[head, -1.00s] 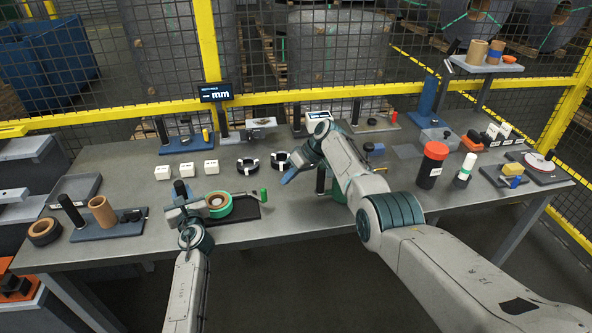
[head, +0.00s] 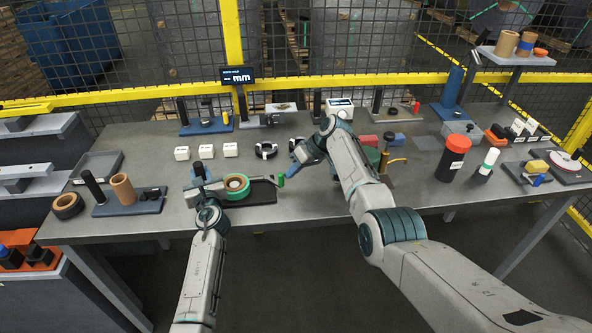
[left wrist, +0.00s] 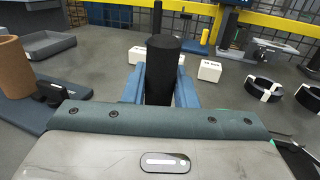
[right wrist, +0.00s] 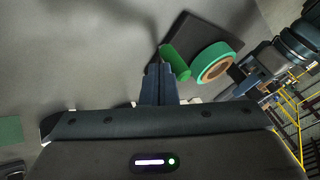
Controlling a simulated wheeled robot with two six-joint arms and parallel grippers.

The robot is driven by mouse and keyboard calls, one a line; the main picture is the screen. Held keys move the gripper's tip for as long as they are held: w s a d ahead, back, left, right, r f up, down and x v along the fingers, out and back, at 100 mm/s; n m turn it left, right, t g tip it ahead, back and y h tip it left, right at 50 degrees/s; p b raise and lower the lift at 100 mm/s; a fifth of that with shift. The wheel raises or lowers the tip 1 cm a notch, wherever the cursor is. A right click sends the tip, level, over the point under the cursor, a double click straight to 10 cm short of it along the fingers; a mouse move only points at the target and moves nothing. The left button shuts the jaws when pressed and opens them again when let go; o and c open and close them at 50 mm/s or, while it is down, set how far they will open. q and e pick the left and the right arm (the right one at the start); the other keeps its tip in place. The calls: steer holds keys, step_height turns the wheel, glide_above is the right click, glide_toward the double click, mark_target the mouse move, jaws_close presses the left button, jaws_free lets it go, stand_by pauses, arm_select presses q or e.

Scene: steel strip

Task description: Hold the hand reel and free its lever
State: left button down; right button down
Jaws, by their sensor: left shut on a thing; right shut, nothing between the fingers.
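The hand reel has a green roll (head: 237,187) with a brown core on a black base (head: 262,195). Its black upright post (head: 197,169) stands at the left. My left gripper (head: 202,181) is shut on this post, which shows between the blue fingers in the left wrist view (left wrist: 162,65). The lever (head: 264,180) extends right and ends in an upright green handle (head: 281,180). My right gripper (head: 294,173) is shut and empty, close beside the handle. In the right wrist view, the handle (right wrist: 177,62) is just beyond the closed fingertips; I cannot tell whether they touch.
Several white blocks (head: 231,150) and a black ring with white clips (head: 266,150) lie behind the reel. A brown tube (head: 123,189) stands on a blue base at the left. A red-black canister (head: 453,158) stands at the right. The table front before the reel is clear.

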arm_select(q)
steer(key=shift+f, duration=0.15)
arm_select(e)
steer(key=shift+s+a+f+m+t, duration=0.1)
steer(key=shift+s+a+m+t, duration=0.15)
steer(key=shift+s+m, duration=0.2)
stand_by(0.3)
steer(key=shift+s+a+m+t, duration=0.45)
steer(key=shift+s+m+t, duration=0.3)
steer(key=shift+m, duration=0.3)
steer(key=shift+s+a, duration=0.65)
steer(key=shift+a, duration=0.05)
steer(key=shift+s+a, duration=0.65)
steer(key=shift+a, duration=0.3)
